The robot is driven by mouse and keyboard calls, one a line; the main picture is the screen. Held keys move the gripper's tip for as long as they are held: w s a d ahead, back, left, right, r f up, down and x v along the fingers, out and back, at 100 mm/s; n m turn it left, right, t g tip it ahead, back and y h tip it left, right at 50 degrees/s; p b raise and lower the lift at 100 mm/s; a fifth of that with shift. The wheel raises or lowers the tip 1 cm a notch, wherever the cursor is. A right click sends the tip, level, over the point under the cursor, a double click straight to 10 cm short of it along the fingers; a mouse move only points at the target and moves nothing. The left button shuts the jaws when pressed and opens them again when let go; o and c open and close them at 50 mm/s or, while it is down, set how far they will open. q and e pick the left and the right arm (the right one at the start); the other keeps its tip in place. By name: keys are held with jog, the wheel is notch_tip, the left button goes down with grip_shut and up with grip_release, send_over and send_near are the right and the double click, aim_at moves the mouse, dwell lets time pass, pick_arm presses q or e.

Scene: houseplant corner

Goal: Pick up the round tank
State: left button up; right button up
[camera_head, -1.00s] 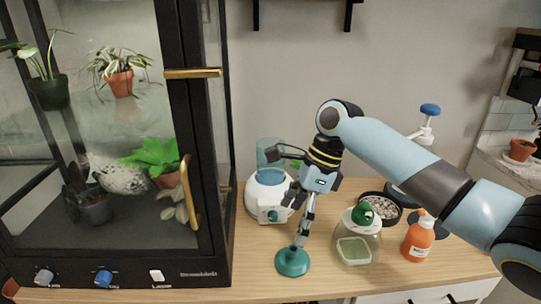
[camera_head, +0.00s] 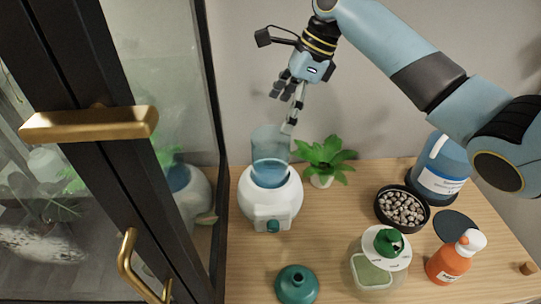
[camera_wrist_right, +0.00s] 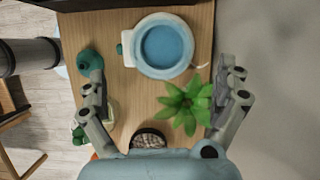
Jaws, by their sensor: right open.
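The round tank (camera_head: 270,150) is a see-through blue cylinder standing upright on a white, rounded humidifier base (camera_head: 270,207) on the wooden table. In the right wrist view the tank (camera_wrist_right: 165,47) shows from above as a blue disc inside the white ring of the base. My right gripper (camera_head: 285,108) is open and empty, above the tank's rim in the head view. In the right wrist view the open fingers (camera_wrist_right: 166,82) are wide apart, with the tank ahead between their directions. I cannot tell whether a fingertip touches the rim. My left gripper is not in view.
A glass cabinet with a gold handle (camera_head: 128,262) stands close on the left. A teal funnel-like piece (camera_head: 296,284), pebble dish (camera_head: 401,208), glass jar (camera_head: 376,275), orange bottle (camera_head: 452,259) and blue jug (camera_head: 440,168) stand around.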

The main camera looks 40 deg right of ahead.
aim_at(270, 139)
jog(key=x, duration=0.7)
jog(key=shift+d+f, duration=0.15)
jog(key=shift+f, duration=0.35)
jog(key=shift+w+f, duration=0.1)
jog(key=shift+f, duration=0.3)
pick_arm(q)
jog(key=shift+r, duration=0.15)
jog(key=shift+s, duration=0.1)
pick_arm(e)
jog(key=c, duration=0.5)
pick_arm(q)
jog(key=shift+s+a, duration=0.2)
pick_arm(e)
jog(key=c, duration=1)
jog(key=shift+r, duration=0.15)
jog(key=shift+c, duration=0.2)
